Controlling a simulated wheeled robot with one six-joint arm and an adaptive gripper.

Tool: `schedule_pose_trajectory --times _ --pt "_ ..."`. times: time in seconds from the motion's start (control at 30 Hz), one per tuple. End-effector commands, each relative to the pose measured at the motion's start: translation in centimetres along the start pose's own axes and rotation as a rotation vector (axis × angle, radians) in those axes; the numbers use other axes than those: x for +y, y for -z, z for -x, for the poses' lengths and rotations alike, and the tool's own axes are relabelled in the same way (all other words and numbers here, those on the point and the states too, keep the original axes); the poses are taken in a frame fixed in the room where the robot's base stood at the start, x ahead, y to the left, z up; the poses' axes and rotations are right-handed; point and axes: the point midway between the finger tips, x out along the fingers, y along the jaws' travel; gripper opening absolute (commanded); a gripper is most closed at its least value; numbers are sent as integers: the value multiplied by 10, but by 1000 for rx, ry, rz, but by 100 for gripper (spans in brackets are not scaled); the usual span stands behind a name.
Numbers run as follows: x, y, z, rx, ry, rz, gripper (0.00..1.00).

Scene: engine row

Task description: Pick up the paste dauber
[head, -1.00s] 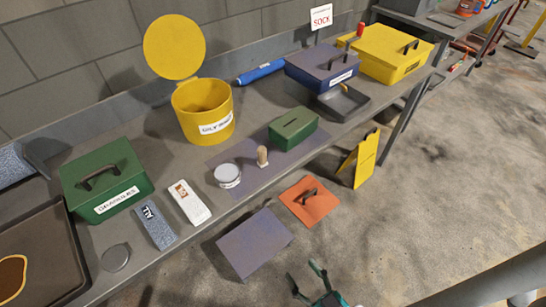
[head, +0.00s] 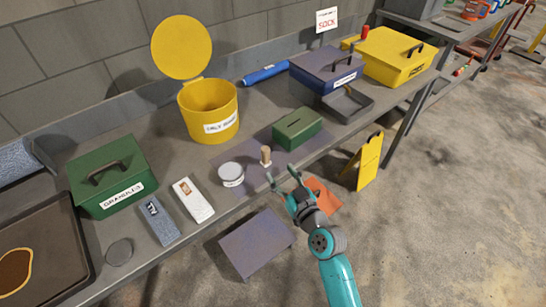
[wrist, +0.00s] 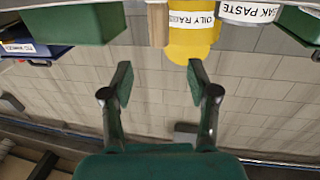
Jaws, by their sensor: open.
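The paste dauber (head: 265,155) is a small upright wooden peg with a rounded top, standing on the dark mat (head: 242,178) on the bench. Its pale wooden side shows in the wrist view (wrist: 157,25), at the top between the lines of my fingers. My gripper (head: 281,175) is open and empty, just in front of and slightly right of the dauber, apart from it. In the wrist view my two fingers (wrist: 160,80) are spread with nothing between them. The paste tin (head: 231,174), white-lidded, stands just left of the dauber; its label shows in the wrist view (wrist: 248,13).
A green slotted box (head: 297,128) stands close behind and right of the dauber. A yellow oily rags bin (head: 208,110) with its lid raised stands behind. A white packet (head: 193,200) and a blue-grey block (head: 160,220) lie left. A yellow floor sign (head: 369,162) stands beyond the bench's front edge.

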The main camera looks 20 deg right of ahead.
Motion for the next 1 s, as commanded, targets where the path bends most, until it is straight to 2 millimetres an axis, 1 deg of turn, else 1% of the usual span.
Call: schedule_pose_trajectory --times 0.17,0.33,0.43,0.63,0.9,1.0 --pt "0 2 -20 4 5 3 60" --pt "0 2 -44 4 3 2 60" --pt "0 2 -54 3 3 2 60" --pt "0 1 -64 2 3 2 60" --pt "0 0 -100 3 3 2 60" --pt "0 0 -108 2 2 2 60"
